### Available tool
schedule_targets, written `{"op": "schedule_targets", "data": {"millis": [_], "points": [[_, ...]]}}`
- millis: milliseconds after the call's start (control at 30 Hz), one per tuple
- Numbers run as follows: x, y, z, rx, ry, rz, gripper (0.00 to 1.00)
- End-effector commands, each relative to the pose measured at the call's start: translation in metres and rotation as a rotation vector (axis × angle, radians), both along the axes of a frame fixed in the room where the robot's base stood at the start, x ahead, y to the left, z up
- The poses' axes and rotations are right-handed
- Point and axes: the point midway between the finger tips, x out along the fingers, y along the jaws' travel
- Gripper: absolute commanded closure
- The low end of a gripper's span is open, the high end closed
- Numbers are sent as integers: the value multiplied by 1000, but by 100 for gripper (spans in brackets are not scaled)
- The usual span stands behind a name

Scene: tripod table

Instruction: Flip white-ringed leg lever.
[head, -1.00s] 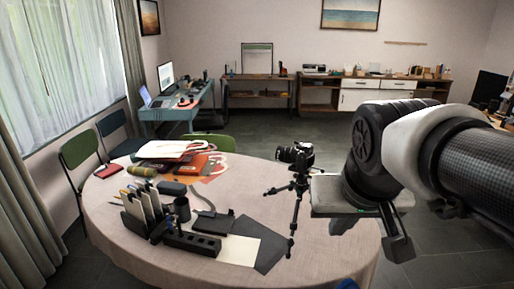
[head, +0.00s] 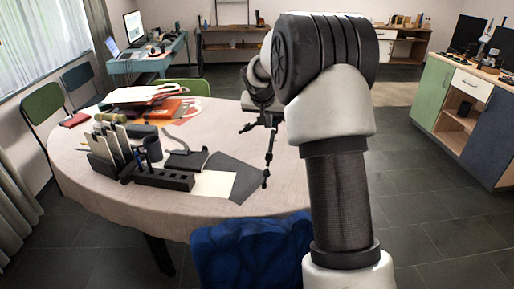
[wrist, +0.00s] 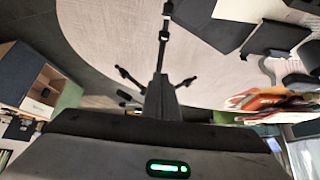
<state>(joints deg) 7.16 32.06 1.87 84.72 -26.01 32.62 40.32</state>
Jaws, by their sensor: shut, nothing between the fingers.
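The black tripod (head: 270,145) stands on the round table (head: 100,180). In the head view my arm hides its top and the camera. In the wrist view one tripod leg (wrist: 163,50) runs up the picture and has pale ring-like bands (wrist: 164,36). Two other legs (wrist: 126,76) spread out to either side. My gripper (wrist: 160,80) is shut and empty, pointing at the tripod, close to the base of the banded leg. I cannot tell whether it touches the leg. The lever itself is too small to make out clearly.
A pen organizer (head: 165,178), black and white sheets (head: 232,178) and a pile of folders (head: 150,105) lie left of the tripod. A blue chair (head: 250,250) stands at the table's front edge. A cabinet (head: 465,115) is at the right. The floor between is clear.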

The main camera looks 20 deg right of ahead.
Motion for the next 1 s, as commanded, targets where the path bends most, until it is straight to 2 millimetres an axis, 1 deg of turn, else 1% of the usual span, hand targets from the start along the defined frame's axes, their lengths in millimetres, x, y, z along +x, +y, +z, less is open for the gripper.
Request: {"op": "schedule_targets", "data": {"millis": [33, 67, 433, 567, 667, 1000], "points": [[4, -2, -7, 0, -1, -3, 100], [5, -2, -8, 0, -4, -5, 100], [7, -3, -10, 1, -4, -6, 100], [11, -5, -18, 1, -2, -6, 100], [18, -9, -30, 2, 0, -7, 100], [53, -28, -86, 1, -2, -6, 100]]}}
